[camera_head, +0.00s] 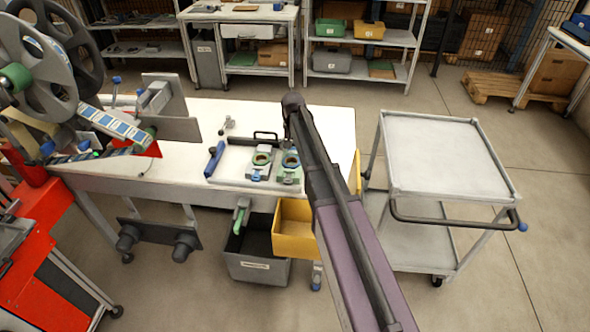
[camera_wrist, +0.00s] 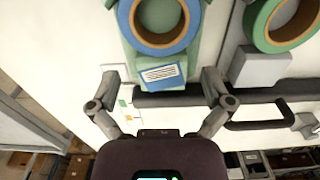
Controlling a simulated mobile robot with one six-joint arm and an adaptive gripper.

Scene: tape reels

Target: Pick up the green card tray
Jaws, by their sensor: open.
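A light green tray (camera_wrist: 127,45) lies at the top middle of the wrist view. It carries a blue-rimmed tape reel (camera_wrist: 123,14) and a blue holder with a white printed card (camera_wrist: 163,73). In the head view this green tray (camera_head: 289,178) is the right one of two on the white workbench, partly behind my arm. My gripper (camera_wrist: 161,82) is open, its fingers apart on either side of the card end in the wrist view. I see no contact. The height gap cannot be told.
A second green reel piece (camera_head: 261,161) stands close left. Behind them is a black handle (camera_head: 265,134); a blue tool (camera_head: 214,160) lies left. A yellow bin (camera_head: 293,245) and grey bin (camera_head: 257,266) sit at the bench front. A grey cart (camera_head: 440,160) stands right.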

